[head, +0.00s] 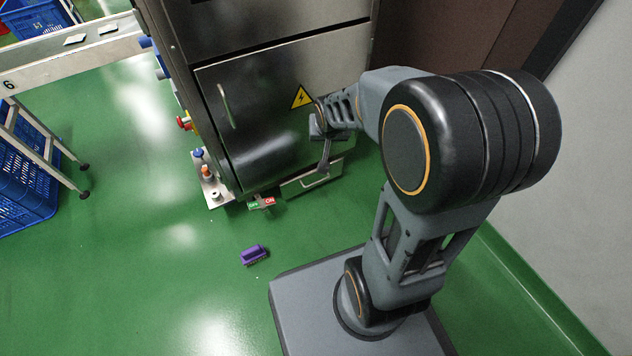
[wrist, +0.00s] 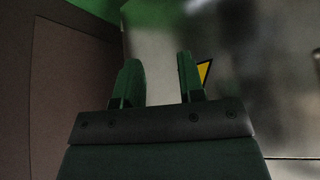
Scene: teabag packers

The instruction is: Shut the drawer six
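A low metal drawer (head: 296,187) with a bar handle sits at the bottom right of the steel cabinet (head: 262,115). Its front appears to stand out a little from the cabinet. No number is readable on it, so I cannot tell if it is drawer six. My gripper (head: 325,163) is just above the drawer, close to the cabinet front; I cannot tell if it touches. In the wrist view my gripper (wrist: 160,75) has its two fingers apart with nothing between them, facing the steel panel. The drawer is not clearly visible there.
A purple brush-like object (head: 255,254) lies on the green floor. A plate with knobs (head: 212,190) and an on/off sign (head: 262,203) are left of the drawer. A conveyor marked 6 (head: 70,50) and a blue crate (head: 22,185) stand left. A wall is on the right.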

